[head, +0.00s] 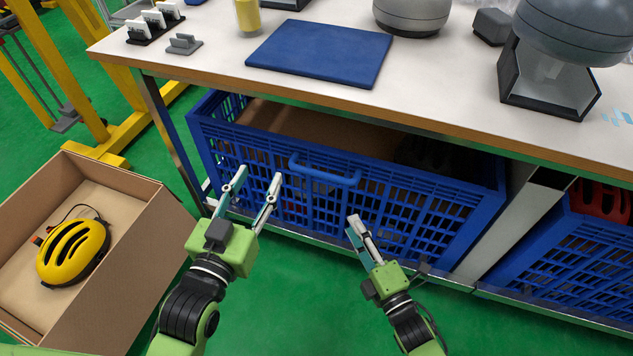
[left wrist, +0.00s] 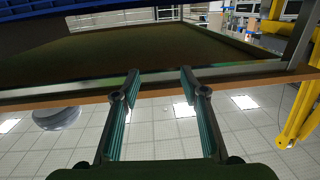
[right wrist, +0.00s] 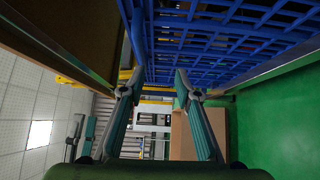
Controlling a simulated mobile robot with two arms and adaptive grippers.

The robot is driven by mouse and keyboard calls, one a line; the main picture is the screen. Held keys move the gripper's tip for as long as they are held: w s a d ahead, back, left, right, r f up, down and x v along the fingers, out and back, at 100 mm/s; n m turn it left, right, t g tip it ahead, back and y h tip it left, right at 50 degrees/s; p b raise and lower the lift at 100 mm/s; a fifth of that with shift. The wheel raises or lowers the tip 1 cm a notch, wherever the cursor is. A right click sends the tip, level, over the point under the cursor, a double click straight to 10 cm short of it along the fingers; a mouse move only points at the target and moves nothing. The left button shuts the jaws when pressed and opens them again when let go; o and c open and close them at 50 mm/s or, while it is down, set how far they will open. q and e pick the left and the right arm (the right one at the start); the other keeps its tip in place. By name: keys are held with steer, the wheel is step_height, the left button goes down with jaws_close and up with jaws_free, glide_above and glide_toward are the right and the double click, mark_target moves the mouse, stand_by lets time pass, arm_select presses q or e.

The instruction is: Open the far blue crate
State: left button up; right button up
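A blue lattice crate (head: 420,212) with a raised front handle (head: 325,172) stands under the table. It is partly pulled out or set near the table's front edge; I cannot tell which. A brown surface and a dark thing show inside it. A second blue crate (head: 560,255) stands further right, partly cut off. My left gripper (head: 259,180) is open and empty in front of the first crate, left of the handle. My right gripper (head: 357,228) is open and empty, lower and right of the handle. The crate also fills the top of the right wrist view (right wrist: 230,45).
The white table (head: 215,65) overhangs the crates and bears a blue mat (head: 320,52), a yellow container and grey devices. A cardboard box (head: 125,265) with a yellow helmet (head: 73,252) stands at left. Green floor is free in front.

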mark_target(323, 178)
steer(key=w+a+r+b, duration=0.1)
steer(key=w+a, duration=0.1)
steer(key=w, duration=0.2)
steer(key=w+a+r+n+y+b, duration=0.1)
steer(key=w+a+r, duration=0.1)
steer(key=w+a, duration=0.1)
steer(key=w+a+r+n+t+b, duration=0.1)
steer(key=w+a+b, duration=0.1)
steer(key=w, duration=0.3)
steer(key=shift+w+a+r+y, duration=0.2)
steer(key=shift+w+a+y, duration=0.05)
steer(key=shift+a+y, duration=0.1)
arm_select(q)
steer(key=s+r+t+h, duration=0.1)
steer(key=s+r+t, duration=0.3)
steer(key=r, duration=0.5)
steer(key=s+r+t+h, duration=0.2)
steer(key=r+t, duration=0.3)
steer(key=r, duration=0.4)
steer(key=shift+s+a+r+t, duration=0.3)
steer(key=shift+s+a, duration=0.1)
steer(key=shift+s, duration=0.45)
arm_select(e)
steer(key=shift+w+a, duration=0.15)
steer(key=shift+w, duration=0.15)
steer(key=shift+r, duration=0.1)
jaws_close()
